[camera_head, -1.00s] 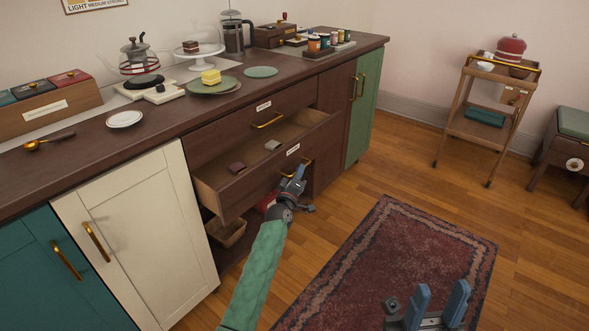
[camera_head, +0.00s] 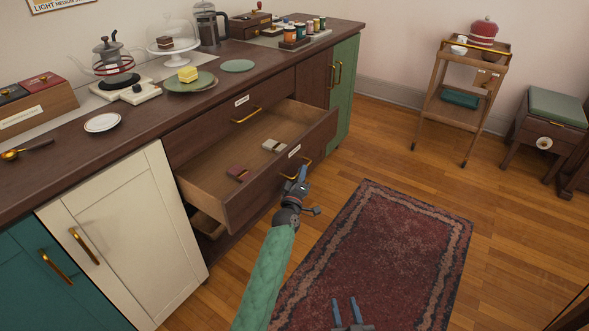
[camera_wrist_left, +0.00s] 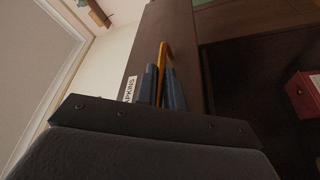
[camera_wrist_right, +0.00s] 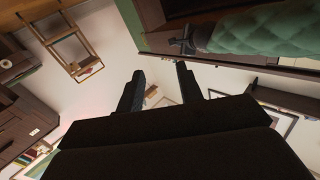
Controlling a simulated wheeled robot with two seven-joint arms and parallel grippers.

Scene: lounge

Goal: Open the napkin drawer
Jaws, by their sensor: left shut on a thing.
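The napkin drawer (camera_head: 225,203) is the lower wooden drawer in the dark counter. It stands well out from the cabinet, with a dark red item (camera_head: 238,173) and a pale item (camera_head: 274,146) inside. My left gripper (camera_head: 301,176) is at its front, shut on the brass handle (camera_wrist_left: 163,62). The left wrist view shows the fingers on both sides of the handle, beside a label (camera_wrist_left: 130,89) partly reading "NAPKINS". My right gripper (camera_head: 347,312) is open and empty over the rug, low in the head view; its spread fingers show in the right wrist view (camera_wrist_right: 160,88).
A shut drawer with a brass handle (camera_head: 247,115) is above the open one. A cream door (camera_head: 120,240) is at left, a green door (camera_head: 342,95) at right. The rug (camera_head: 395,240) and floor before the counter are clear. A wooden cart (camera_head: 455,119) stands at right.

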